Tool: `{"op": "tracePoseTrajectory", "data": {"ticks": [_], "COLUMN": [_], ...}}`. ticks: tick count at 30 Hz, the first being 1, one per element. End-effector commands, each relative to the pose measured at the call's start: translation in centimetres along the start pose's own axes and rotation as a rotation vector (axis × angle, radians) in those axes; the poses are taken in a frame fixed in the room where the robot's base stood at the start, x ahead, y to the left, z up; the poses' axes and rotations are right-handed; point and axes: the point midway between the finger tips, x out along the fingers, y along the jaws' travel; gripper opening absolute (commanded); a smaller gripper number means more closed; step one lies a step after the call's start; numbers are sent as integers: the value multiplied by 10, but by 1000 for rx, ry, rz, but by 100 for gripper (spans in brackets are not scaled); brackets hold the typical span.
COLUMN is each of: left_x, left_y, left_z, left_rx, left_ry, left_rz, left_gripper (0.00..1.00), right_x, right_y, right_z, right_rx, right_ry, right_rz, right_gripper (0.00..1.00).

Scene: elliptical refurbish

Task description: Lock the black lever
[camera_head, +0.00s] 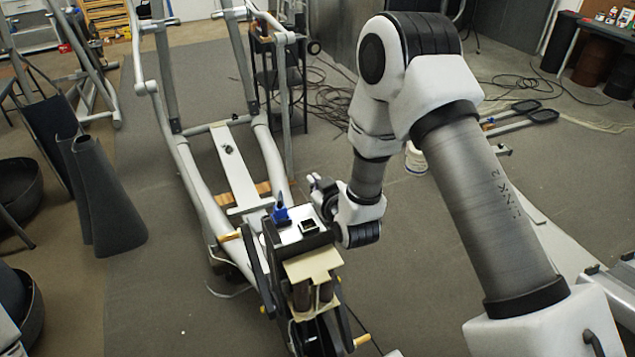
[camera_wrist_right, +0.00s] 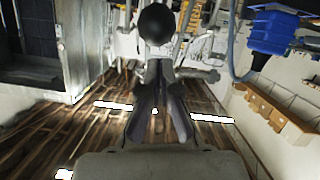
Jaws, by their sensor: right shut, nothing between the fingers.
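My right gripper (camera_head: 314,183) is beside the top of the elliptical frame, just right of a blue part (camera_head: 281,213). The blue part also shows at upper right in the right wrist view (camera_wrist_right: 272,32). In that view the right gripper's fingers (camera_wrist_right: 156,72) are shut and empty. A black round knob (camera_wrist_right: 155,25) shows just beyond the fingertips; it may be the end of the black lever, but I cannot tell. Whether the fingers touch it is also unclear. I cannot single out the lever in the head view. My left gripper is not in view.
The grey elliptical frame (camera_head: 188,175) stretches back across the mat. A white plate (camera_head: 292,235) and a beige block (camera_head: 312,263) sit at its near end. Black cables (camera_head: 325,100) lie on the floor behind. Dark curved covers (camera_head: 105,200) stand at left.

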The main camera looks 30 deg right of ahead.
Motion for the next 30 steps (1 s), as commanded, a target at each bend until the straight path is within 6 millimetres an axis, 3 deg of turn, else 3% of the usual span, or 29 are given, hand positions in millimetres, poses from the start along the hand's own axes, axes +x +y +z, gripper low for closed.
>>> {"op": "tracePoseTrajectory", "data": {"ticks": [1, 2, 6, 15, 30], "left_x": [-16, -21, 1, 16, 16], "left_y": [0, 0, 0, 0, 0], "left_z": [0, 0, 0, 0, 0], "left_rx": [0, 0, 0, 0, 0], "left_ry": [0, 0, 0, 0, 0], "left_rz": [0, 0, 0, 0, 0], "left_gripper": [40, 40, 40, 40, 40], "right_x": [-1, -1, -30, -90, -98], "right_y": [3, 4, 2, 3, 3], "right_z": [-22, -30, -19, -22, -24], "right_rx": [-1, -1, 0, -1, -1], "right_ry": [5, 8, 4, 7, 8], "right_rz": [0, 0, -1, 1, 1], "right_gripper": [0, 0, 0, 0, 0]}}
